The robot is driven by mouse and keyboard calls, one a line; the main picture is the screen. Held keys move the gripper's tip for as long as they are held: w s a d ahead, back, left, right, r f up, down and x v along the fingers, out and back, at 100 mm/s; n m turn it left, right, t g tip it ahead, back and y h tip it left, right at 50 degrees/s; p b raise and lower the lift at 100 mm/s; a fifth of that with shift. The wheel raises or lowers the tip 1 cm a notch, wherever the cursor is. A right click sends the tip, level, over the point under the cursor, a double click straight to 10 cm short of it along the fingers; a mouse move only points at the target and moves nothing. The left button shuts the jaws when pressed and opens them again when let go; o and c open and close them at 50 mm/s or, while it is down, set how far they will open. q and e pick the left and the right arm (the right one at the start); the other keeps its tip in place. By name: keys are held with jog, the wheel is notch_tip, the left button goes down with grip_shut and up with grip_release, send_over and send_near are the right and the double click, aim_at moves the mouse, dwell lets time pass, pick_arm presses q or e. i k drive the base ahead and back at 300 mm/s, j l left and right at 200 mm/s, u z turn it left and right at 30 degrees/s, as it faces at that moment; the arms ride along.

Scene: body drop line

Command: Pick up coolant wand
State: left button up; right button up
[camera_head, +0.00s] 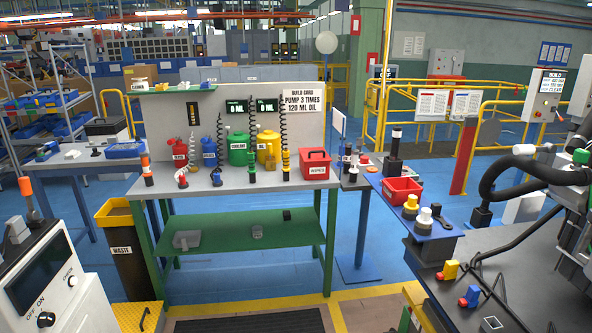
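A green canister (238,150) labelled COOLANT stands on the grey-topped workbench (228,184). In front of it, to the right, a small upright wand with a green part (252,168) stands at the lower end of a dark coiled hose (253,122). It looks like the coolant wand, though its own label is too small to read. A similar wand with a yellow part (286,166) stands to its right, under another coiled hose, in front of a yellow canister (268,147). Neither of my grippers shows in this view.
A red box (315,165) labelled WIPES sits right of the wands; red (180,150) and blue (209,148) containers stand left. A yellow-rimmed WASTE bin (122,250) stands beside the bench. A dark-topped table (450,295) fills the lower right.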

aim_at(250, 154)
jog(key=i, duration=2.5)
